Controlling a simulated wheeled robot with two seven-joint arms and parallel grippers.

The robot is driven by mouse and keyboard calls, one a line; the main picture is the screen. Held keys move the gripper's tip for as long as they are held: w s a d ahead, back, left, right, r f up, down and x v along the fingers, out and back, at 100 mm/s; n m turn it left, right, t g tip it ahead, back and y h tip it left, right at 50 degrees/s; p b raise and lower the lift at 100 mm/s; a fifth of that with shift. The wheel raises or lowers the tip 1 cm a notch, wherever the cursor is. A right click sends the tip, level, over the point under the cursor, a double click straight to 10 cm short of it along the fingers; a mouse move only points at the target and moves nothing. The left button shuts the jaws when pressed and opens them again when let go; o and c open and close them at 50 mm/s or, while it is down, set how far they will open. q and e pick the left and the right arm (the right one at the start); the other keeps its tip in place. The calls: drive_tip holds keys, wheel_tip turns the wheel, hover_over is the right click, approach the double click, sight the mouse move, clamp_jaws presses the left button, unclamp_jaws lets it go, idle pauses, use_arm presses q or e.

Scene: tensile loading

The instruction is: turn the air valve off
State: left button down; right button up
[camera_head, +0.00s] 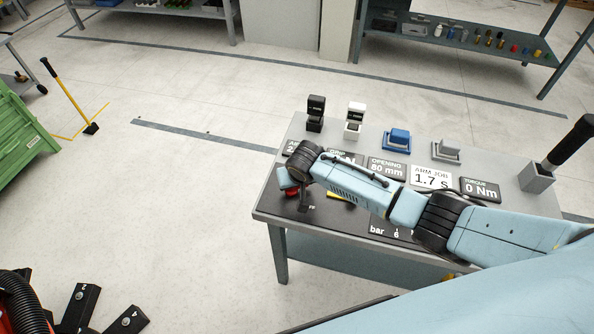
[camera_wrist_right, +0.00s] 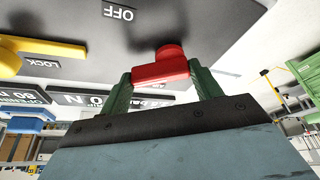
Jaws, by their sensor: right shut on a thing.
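The red air valve handle (camera_wrist_right: 160,70) sits between the two green fingers of my right gripper (camera_wrist_right: 161,80) in the right wrist view, and the gripper is shut on it. The panel with the white "OFF" label (camera_wrist_right: 118,13) is beside the handle. In the head view, my right arm reaches in from the right over the bench. Only a bit of the red handle (camera_head: 292,193) shows there, at the bench's left end, and my arm hides part of the panel around it. My left gripper is not in view.
A yellow handle (camera_wrist_right: 40,50) by a "LOCK" label is near the red one. The bench (camera_head: 262,208) carries display plates, black (camera_head: 315,112) and white (camera_head: 355,120) blocks, a blue block (camera_head: 398,138) and a black lever (camera_head: 572,140).

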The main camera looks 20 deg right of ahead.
drive_tip(key=m+p, duration=0.1)
drive_tip(key=m+h, duration=0.1)
drive_tip(key=shift+s+a+r+m+p, duration=0.1)
drive_tip(key=shift+s+a+m+p, duration=0.15)
drive_tip(key=shift+m+p, duration=0.15)
drive_tip(key=shift+m+g+h+p, duration=0.4)
drive_tip(key=shift+m+h, duration=0.2)
drive_tip(key=shift+m, duration=1)
drive_tip(key=o, duration=1)
drive_tip(key=p+v, duration=0.3)
drive_tip(key=v, duration=1)
drive_tip(key=shift+s+a, duration=0.15)
